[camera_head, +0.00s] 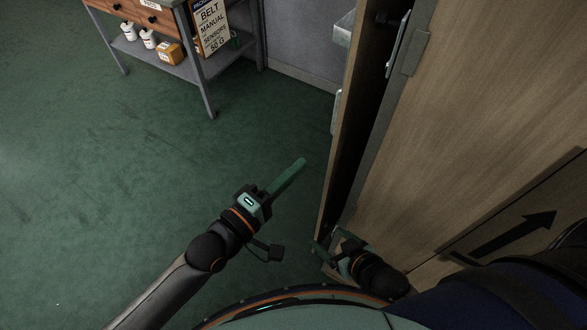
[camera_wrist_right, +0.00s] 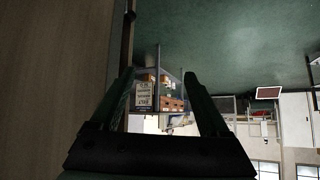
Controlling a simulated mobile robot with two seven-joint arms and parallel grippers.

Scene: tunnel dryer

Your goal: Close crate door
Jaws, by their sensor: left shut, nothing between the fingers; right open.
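The wooden crate door (camera_head: 480,110) is a large panel with a black arrow, at the right of the head view. A dark narrow gap separates its left edge from the crate's side (camera_head: 352,115), so it looks slightly ajar. A metal latch (camera_head: 399,45) is near the top of that edge. My left gripper (camera_head: 302,162) is shut and empty over the floor, left of the crate and apart from it. My right gripper (camera_head: 328,241) is open at the low end of the gap; contact cannot be told. In the wrist view its fingers (camera_wrist_right: 163,82) have nothing between them, with a wooden surface (camera_wrist_right: 45,80) beside them at left.
A grey-legged workbench (camera_head: 180,65) with drawers, bottles and a small box stands at the back left. A text sign (camera_head: 210,27) is on it. The green floor (camera_head: 110,170) left of the crate is clear.

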